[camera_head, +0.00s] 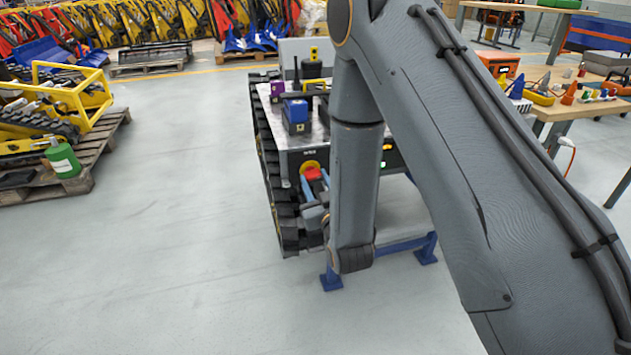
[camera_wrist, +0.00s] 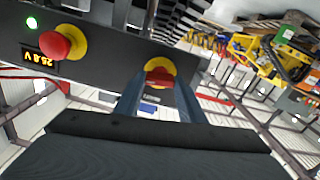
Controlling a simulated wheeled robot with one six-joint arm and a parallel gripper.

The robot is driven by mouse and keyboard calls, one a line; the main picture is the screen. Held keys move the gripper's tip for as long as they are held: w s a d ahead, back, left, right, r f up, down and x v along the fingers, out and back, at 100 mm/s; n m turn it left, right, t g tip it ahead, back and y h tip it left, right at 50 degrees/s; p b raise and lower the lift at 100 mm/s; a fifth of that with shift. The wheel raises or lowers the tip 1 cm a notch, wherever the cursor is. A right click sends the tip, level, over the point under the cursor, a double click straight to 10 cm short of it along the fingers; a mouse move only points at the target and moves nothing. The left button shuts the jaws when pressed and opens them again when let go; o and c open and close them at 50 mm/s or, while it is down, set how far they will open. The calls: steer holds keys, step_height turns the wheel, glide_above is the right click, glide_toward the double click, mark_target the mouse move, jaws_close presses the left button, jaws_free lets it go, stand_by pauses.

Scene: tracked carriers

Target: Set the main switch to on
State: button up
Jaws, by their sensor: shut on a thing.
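The main switch is a red knob on a round yellow plate on the front panel of the tracked carrier (camera_head: 300,135). In the head view the switch (camera_head: 311,171) shows just beyond my gripper (camera_head: 316,184), left of my forearm. In the wrist view the red knob of the switch (camera_wrist: 160,76) sits between the tips of my gripper's two blue fingers (camera_wrist: 158,98). My gripper is shut on this knob. The fingers hide the sides of the knob, and I cannot tell its on or off position.
In the wrist view a red mushroom button (camera_wrist: 57,43) on yellow, a lit green lamp (camera_wrist: 32,22) and a voltage display (camera_wrist: 38,57) share the panel. Blue stand feet (camera_head: 331,280) are below. Open floor lies left, before a pallet (camera_head: 80,180). Benches stand right.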

steer(key=shift+m, duration=0.9)
steer(key=o, duration=1)
steer(key=shift+o, duration=0.2)
steer(key=v, duration=0.7)
steer(key=shift+s, duration=0.4)
steer(key=shift+d, duration=0.1)
